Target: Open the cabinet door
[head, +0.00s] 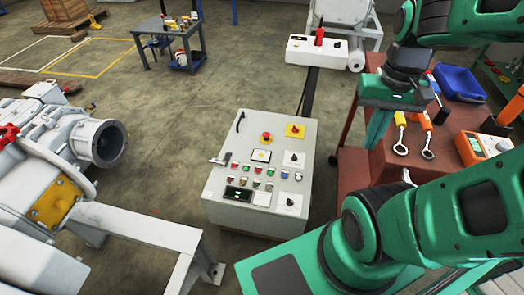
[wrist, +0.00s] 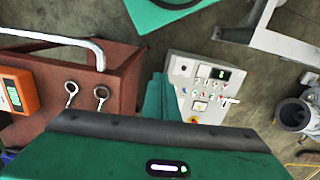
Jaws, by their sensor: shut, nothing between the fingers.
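The grey control cabinet (head: 222,195) stands in the middle of the head view, with buttons, knobs and a small display on its door. The door lies flush and looks closed. A metal lever handle (head: 220,158) is at the door's left edge; it also shows in the wrist view (wrist: 230,101). My gripper (head: 370,148) is shut and empty, right of the cabinet and apart from it, beside the red workbench. In the wrist view, my green gripper finger (wrist: 156,98) overlaps the cabinet's edge in the picture. Its tips are partly unclear.
Bare floor lies left of and behind the cabinet.

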